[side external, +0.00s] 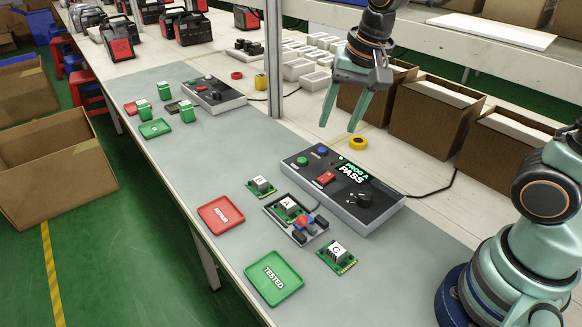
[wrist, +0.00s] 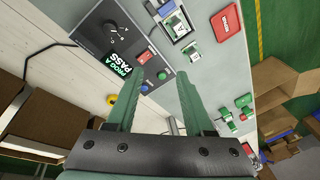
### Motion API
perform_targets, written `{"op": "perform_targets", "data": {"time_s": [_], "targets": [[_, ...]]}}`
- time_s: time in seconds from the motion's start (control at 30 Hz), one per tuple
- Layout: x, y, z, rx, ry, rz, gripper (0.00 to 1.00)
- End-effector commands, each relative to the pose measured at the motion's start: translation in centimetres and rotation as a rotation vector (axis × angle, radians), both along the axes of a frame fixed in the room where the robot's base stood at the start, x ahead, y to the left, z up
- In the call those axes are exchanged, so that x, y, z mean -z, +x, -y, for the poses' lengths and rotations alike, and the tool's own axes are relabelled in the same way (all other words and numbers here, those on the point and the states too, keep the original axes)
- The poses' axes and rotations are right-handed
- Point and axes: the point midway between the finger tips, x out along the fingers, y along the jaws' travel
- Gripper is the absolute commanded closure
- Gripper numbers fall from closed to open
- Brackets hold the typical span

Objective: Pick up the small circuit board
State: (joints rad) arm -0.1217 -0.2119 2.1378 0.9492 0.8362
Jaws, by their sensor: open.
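Small green circuit boards with white labelled blocks lie on the grey mat in the side view: board B (side external: 261,187), board A (side external: 287,206) seated in a grey fixture (side external: 311,236), and board C (side external: 337,257) at the front. Board A also shows in the wrist view (wrist: 175,28), with board B (wrist: 190,50) beside it; I cannot see board C there. My gripper (side external: 337,127) is open and empty, pointing down, high above the bench behind the test box. Its two green fingers (wrist: 160,85) are apart in the wrist view.
The test box (side external: 342,188) reads "PROG A PASS" and stands behind the boards. A red REPAIR tray (side external: 221,215) and green TESTED tray (side external: 274,278) lie in front. A yellow tape roll (side external: 358,143) is below my gripper. Cardboard boxes (side external: 436,117) line the back.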

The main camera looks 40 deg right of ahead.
Motion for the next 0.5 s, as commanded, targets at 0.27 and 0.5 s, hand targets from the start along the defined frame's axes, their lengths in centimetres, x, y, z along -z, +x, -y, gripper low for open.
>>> {"op": "perform_targets", "data": {"time_s": [0.27,0.5], "targets": [[4.9,4.4,-4.0,0.467,0.078,-0.169,0.47],[8.8,6.2,-6.5,0.771,0.084,-0.247,0.47]]}}
